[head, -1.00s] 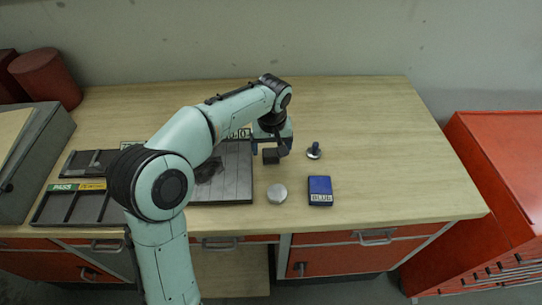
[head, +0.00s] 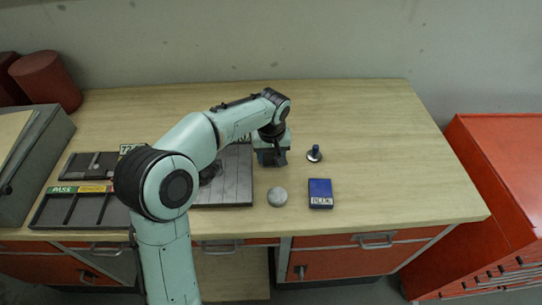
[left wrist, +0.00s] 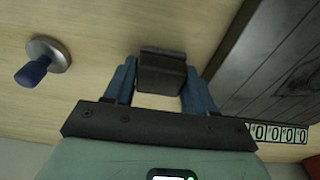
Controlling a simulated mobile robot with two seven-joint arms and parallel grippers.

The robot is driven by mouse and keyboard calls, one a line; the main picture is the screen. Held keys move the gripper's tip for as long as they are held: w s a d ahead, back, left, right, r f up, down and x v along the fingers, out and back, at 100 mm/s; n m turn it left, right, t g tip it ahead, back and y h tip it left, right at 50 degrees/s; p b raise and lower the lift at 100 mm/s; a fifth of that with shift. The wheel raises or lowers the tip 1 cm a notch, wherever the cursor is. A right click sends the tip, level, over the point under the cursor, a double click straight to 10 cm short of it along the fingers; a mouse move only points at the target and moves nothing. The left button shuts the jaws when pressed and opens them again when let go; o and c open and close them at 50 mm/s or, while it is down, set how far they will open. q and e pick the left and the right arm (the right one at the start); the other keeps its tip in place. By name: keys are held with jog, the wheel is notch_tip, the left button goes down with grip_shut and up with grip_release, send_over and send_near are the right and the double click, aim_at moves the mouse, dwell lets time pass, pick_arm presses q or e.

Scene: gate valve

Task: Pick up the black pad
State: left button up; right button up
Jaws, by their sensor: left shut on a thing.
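The black pad (left wrist: 162,75) is a small dark block between the two blue fingers of my left gripper (left wrist: 160,88) in the left wrist view. The fingers are shut on its two sides. In the head view my left gripper (head: 272,161) points down just right of the dark grooved board, and the pad is mostly hidden there by the gripper. I cannot tell whether the pad is clear of the table. My right gripper is not in view.
A blue-handled stamp with a round metal base (head: 314,153) stands right of the gripper. A round grey disc (head: 277,196) and a blue box (head: 320,193) lie nearer the front. The grooved board (head: 236,180) and divided trays (head: 75,208) lie left. The table's right side is clear.

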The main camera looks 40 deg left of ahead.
aim_at(271, 154)
pick_arm(q)
notch_tip(271, 154, up, 20)
jog(key=p, duration=0.4)
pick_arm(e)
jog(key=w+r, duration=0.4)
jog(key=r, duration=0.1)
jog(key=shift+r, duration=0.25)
pick_arm(q)
jog(key=o, duration=0.3)
jog(key=shift+c, duration=1)
jog(key=shift+f, duration=0.1)
